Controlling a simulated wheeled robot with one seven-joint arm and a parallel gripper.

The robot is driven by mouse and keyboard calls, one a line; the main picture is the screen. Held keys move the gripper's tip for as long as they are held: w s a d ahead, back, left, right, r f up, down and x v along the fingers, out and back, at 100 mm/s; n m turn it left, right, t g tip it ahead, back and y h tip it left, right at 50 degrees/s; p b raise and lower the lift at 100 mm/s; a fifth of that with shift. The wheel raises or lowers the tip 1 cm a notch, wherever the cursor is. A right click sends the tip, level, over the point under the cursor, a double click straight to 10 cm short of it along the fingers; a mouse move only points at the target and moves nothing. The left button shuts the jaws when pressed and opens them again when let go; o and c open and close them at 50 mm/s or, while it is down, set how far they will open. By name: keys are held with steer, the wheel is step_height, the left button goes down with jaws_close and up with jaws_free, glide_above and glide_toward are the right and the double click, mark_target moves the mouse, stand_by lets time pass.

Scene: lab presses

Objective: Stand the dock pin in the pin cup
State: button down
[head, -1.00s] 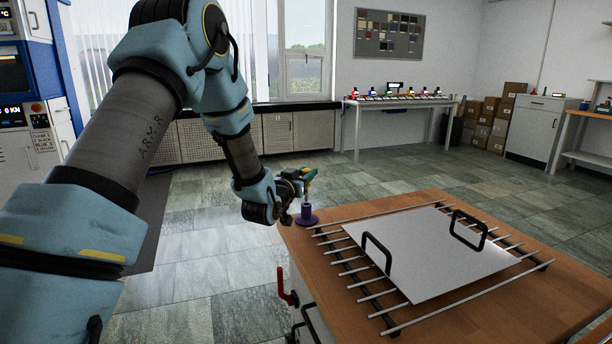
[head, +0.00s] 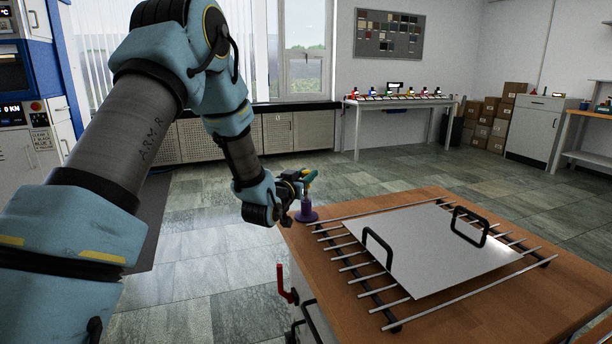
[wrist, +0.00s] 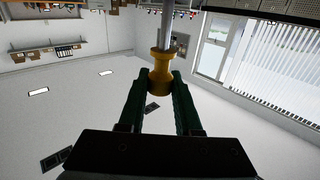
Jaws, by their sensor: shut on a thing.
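The dock pin (wrist: 161,68) has a yellow spool-shaped head and a grey metal shaft, which runs out of the top of the wrist view. My gripper (wrist: 160,82) has its two green fingers shut on the yellow head, one on each side. The cup stands upright on a round base. The pin is in line over the cup; whether its tip is inside is too small to tell.
A metal plate (head: 440,255) with two black handles lies on a rack of rods (head: 350,268) right of the cup. A red lever (head: 283,285) sticks out at the bench's left side. Floor left of the bench is clear.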

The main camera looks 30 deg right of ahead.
steer(key=shift+f+b, duration=1.75)
steer(key=shift+f, duration=0.2)
steer(key=c, duration=0.5)
jaws_free()
steer(key=b+v, duration=0.2)
steer(key=v, duration=0.8)
steer(key=shift+s+a, duration=0.3)
